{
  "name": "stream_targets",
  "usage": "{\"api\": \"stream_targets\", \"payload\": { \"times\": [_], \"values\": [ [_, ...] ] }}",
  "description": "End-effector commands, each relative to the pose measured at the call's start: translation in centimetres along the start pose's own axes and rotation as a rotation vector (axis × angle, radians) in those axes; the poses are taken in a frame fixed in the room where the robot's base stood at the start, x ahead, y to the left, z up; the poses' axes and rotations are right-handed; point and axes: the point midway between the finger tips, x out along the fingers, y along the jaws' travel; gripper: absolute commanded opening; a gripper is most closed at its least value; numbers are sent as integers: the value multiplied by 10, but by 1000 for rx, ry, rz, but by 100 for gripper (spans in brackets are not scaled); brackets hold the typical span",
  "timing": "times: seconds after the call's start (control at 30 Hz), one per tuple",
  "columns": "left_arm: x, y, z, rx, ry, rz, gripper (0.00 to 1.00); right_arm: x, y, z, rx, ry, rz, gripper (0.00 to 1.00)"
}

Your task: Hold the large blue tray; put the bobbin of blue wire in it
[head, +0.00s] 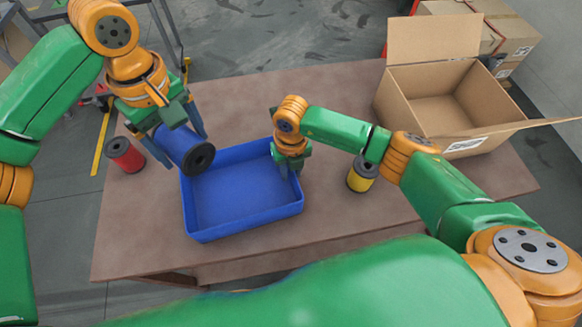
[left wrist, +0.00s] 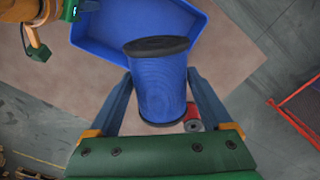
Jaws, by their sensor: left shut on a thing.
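The large blue tray (head: 243,231) lies on the table, empty inside as far as I can see. It also shows in the left wrist view (left wrist: 95,40). My left gripper (head: 181,146) is shut on the bobbin of blue wire (head: 178,143), with a finger on each side of it in the left wrist view (left wrist: 160,85). The bobbin has dark end flanges and is held tilted above the tray's back left corner. My right gripper (head: 291,166) is at the tray's right wall and appears shut on its rim; its fingertips are partly hidden.
A red bobbin (head: 125,155) stands left of the tray. A yellow bobbin (head: 361,176) stands right of it, close to my right arm. An open cardboard box (head: 432,100) stands at the table's back right. The brown table (head: 140,235) is bare in front of the tray.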

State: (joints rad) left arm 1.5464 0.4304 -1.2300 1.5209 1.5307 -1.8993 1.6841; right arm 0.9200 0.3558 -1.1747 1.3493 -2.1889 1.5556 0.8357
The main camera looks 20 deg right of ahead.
Motion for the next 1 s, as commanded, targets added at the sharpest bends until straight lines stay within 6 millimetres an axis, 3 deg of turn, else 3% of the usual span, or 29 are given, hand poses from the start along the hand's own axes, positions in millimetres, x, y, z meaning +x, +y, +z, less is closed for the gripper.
{"api": "stream_targets", "payload": {
  "times": [0.03, 0.1, 1.0],
  "values": [
    [0, 0, 0, 0, 0, 1, 3, 0, 0, 0, 0, 0, 0, 12],
    [0, 0, 0, 0, 0, 1, 3, 0, 0, 0, 0, 0, 0, 0],
    [0, 0, 0, 0, 0, 1, 3, -1, 0, 0, 1, 0, 1, 0]
  ]
}}
